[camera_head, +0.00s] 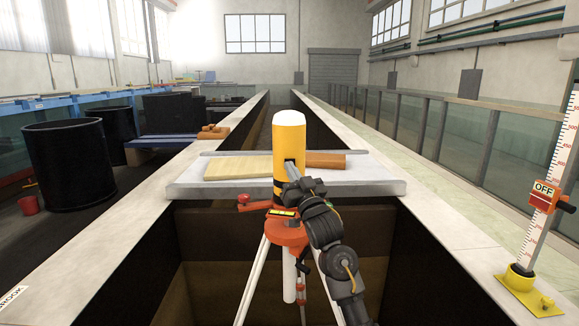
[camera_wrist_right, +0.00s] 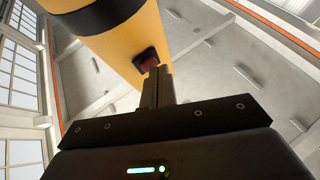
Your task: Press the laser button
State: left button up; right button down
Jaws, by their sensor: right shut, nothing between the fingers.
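The laser is a yellow cylinder (camera_head: 289,140) with a white top and a black band low down, upright on a red tripod head (camera_head: 285,232). In the right wrist view its yellow body (camera_wrist_right: 125,45) fills the upper middle. The laser button (camera_wrist_right: 147,60) is dark red in a black surround on the side of the body. My right gripper (camera_head: 291,168) is shut and empty, its tips at the cylinder's side. In the right wrist view the shut fingers (camera_wrist_right: 155,78) overlap the button's lower edge; I cannot tell whether they touch it. My left gripper is out of view.
A pale board (camera_head: 370,187) spans the flume behind the laser, bearing a wooden plank (camera_head: 237,167) and an orange-brown block (camera_head: 325,160). A measuring staff with an OFF box (camera_head: 544,194) stands at right on a yellow base (camera_head: 527,285). Black tubs (camera_head: 68,165) stand left.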

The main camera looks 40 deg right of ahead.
jog(key=shift+s+a, duration=0.3)
jog(key=shift+s, duration=0.15)
jog(key=shift+a, duration=0.1)
jog(key=s+a, duration=0.1)
jog(key=s+a+p, duration=0.1)
jog(key=s, duration=0.1)
jog(key=s+a+p, duration=0.1)
jog(key=shift+s+a, duration=0.25)
jog(key=shift+s, duration=0.1)
dwell(0.4)
